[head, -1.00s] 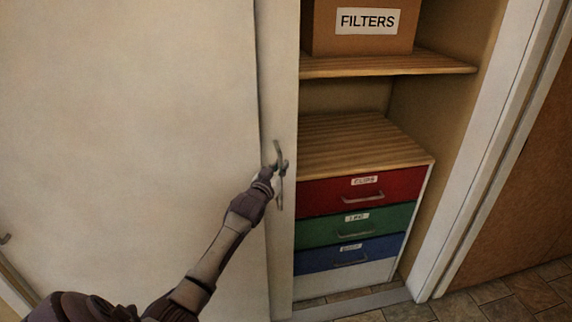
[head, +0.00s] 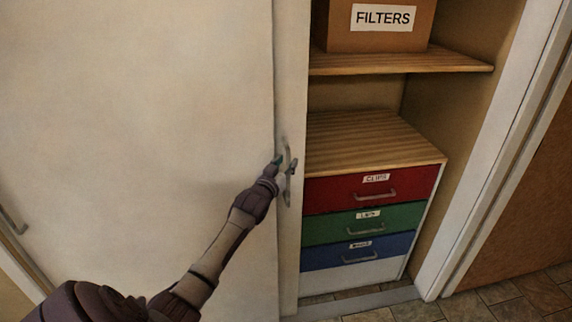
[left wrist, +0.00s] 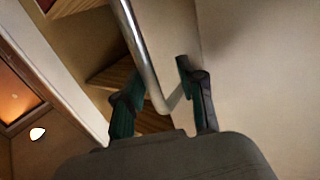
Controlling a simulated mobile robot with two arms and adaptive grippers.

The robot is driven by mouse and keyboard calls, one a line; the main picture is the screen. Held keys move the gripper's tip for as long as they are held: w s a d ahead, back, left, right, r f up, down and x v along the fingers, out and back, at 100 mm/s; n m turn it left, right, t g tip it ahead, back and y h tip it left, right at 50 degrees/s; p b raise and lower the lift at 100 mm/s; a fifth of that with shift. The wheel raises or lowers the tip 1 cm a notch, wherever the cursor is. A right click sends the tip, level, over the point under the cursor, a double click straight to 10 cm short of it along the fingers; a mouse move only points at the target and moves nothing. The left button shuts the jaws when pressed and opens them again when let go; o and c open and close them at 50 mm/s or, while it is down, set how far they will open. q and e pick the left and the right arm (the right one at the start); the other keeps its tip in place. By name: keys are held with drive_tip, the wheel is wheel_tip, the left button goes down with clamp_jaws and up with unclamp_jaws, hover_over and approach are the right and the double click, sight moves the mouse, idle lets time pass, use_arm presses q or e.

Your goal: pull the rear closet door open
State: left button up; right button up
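The rear closet door (head: 290,255) shows in the head view as a narrow pale strip right of the wide front door (head: 140,130). It bears a grey upright bar handle (head: 288,188). My left gripper (head: 283,164) is at this handle. In the left wrist view the metal handle bar (left wrist: 140,45) runs between the two green-padded fingers of my left gripper (left wrist: 160,85). The fingers stand apart on either side of the bar, with gaps visible. My right gripper is not in view.
Right of the rear door the closet is open. It holds a FILTERS box (head: 378,22) on a shelf (head: 400,62) and a drawer unit with red (head: 335,195), green (head: 330,228) and blue (head: 325,256) drawers. A white door frame (head: 500,160) stands at right.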

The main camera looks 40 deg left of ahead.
use_arm(q)
drive_tip(key=shift+d, duration=0.15)
drive_tip(key=v, duration=1.2)
